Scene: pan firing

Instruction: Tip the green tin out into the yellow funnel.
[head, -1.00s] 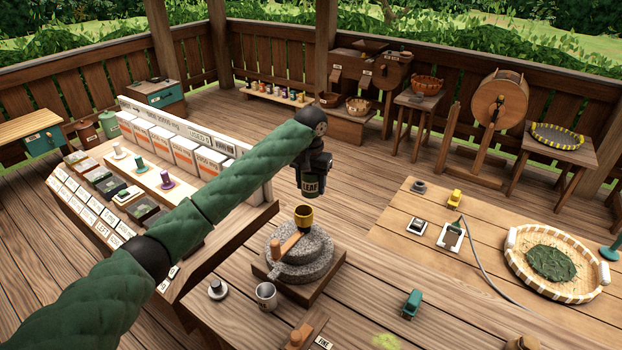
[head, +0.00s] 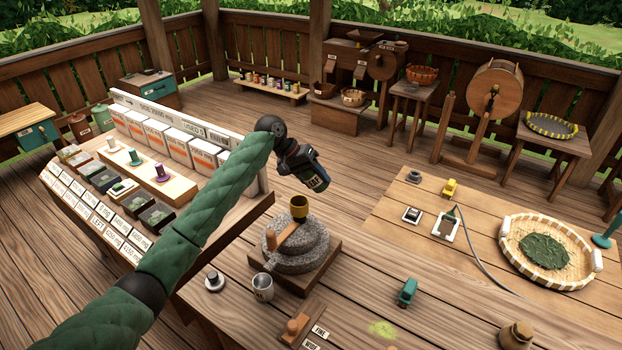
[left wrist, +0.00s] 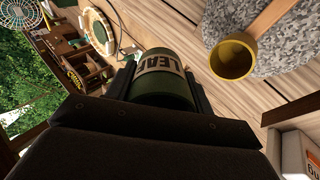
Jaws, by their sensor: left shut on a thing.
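My left gripper (head: 303,170) is shut on the green tin (head: 319,183), a dark green can with a pale label. The tin is tilted, its lower end pointing down and right, and is held in the air above the yellow funnel (head: 299,207). The funnel stands on top of the grey stone mill (head: 297,250). In the left wrist view the tin (left wrist: 163,88) sits between the jaws with "LEAF" on its label, and the funnel (left wrist: 233,58) shows apart from it, its inside in view. I see nothing falling from the tin. My right gripper is not in view.
The mill has a wooden handle (head: 283,236) beside the funnel. A metal cup (head: 262,287) stands in front of the mill. A round basket with dark leaf (head: 509,254) lies on the table at right. A label rack with boxes (head: 205,158) stands left, behind my arm.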

